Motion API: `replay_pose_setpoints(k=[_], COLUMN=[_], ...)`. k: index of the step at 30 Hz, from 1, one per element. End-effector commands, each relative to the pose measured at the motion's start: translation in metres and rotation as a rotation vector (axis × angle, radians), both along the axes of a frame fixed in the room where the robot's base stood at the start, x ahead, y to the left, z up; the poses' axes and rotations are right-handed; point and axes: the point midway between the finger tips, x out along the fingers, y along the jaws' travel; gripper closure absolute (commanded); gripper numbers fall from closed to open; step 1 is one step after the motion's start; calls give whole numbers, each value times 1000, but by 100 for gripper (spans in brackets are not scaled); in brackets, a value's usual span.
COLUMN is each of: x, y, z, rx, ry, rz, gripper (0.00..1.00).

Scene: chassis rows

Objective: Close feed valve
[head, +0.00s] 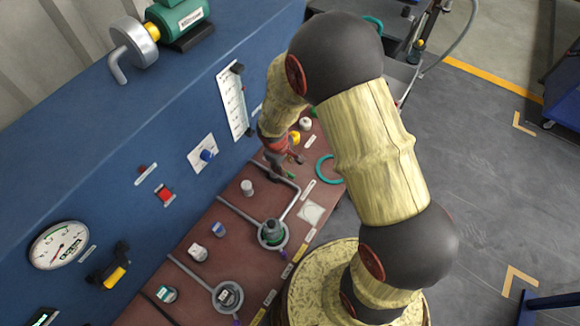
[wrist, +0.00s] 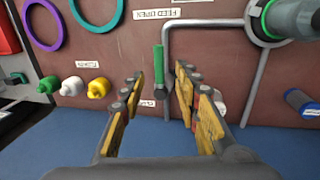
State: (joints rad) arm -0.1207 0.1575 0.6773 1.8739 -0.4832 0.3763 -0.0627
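The feed valve's green lever handle (wrist: 158,66) stands out against the maroon panel in the wrist view, beside the grey pipe. A white label reading "FEED OPEN" (wrist: 180,12) lies above it, upside down. Another small label (wrist: 147,103) near the handle's lower end is partly hidden. My gripper (wrist: 158,80) is open, with one finger on each side of the handle and visible gaps to both. I cannot tell whether the handle is fully at fingertip depth. In the head view my gripper (head: 279,168) is over the panel, and my arm hides part of the valve area.
White and yellow knobs (wrist: 97,88) and a teal ring (wrist: 44,24) are on the left. A blue wall (head: 110,130) borders the panel.

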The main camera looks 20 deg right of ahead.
Motion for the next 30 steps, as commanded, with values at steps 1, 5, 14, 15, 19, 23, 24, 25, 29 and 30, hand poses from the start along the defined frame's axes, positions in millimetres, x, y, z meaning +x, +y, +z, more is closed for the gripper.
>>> replay_pose_setpoints(k=[1, 5, 14, 15, 19, 23, 24, 25, 29, 30], x=[1, 2, 7, 8, 8, 9, 9, 9, 8, 8], y=[-1, -4, -10, -11, -12, -12, -12, -12, -12, -12], z=[-5, -23, -64, -67, -72, -73, -73, -73, -73, -73], rx=[1, 0, 1, 0, 1, 1, 1, 1, 1, 1], ry=[1, 3, 1, 1, 0, 0, 0, 0, 0, 0], rz=[0, 1, 0, -1, -1, 0, 0, 0, -1, -1], gripper=[68, 68, 68, 68, 68, 68, 68, 68, 72, 74])
